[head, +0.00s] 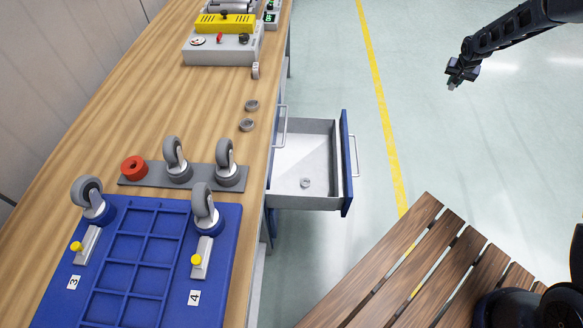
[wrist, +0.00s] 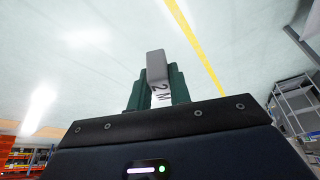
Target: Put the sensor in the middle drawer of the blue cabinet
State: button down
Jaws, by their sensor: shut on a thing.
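My gripper (head: 461,76) is at the upper right of the head view, over open floor and well right of the drawer. It is shut on the sensor, a small grey block with a white label, seen between the green fingers in the wrist view (wrist: 156,68). In the head view only a small pale bit of it shows below the fingertips. A drawer (head: 323,136) with a blue front stands pulled out from the cabinet beside the wooden table. A small grey round part (head: 305,183) lies in it. The cabinet is mostly hidden under the table; I cannot tell which level this drawer is.
A slatted wooden surface (head: 385,270) is at the lower right. The floor between drawer and gripper is clear.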

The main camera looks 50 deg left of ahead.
jog(key=w+d+f+m, duration=0.1)
jog(key=w+d+f, duration=0.15)
jog(key=d, duration=0.85)
jog(key=w+d+f+m, duration=0.1)
jog(key=w+d+f, duration=0.15)
jog(key=d, duration=0.85)
jog(key=s+d+f+m+h, duration=0.1)
jog(key=s+d+f, duration=0.2)
jog(key=d, duration=0.6)
jog(key=s+d+f, duration=0.2)
jog(key=d, duration=0.8)
jog(key=s+a+f+n, duration=0.1)
jog(key=s+a, duration=0.3)
jog(key=a, duration=1.1)
jog(key=s+a+f+n+y, duration=0.15)
jog(key=s+a, duration=0.25)
jog(key=a, duration=1.1)
jog(key=s+a+f+n, duration=0.2)
jog(key=s+a, duration=0.2)
jog(key=a, duration=1.1)
jog(key=n+g+y, duration=0.1)
jog(key=n, duration=0.2)
send_over(307, 152)
jog(key=d, duration=0.1)
jog(key=f, duration=1.4)
jog(key=s+f, duration=0.1)
jog(key=f, duration=0.6)
jog(key=shift+f, duration=0.2)
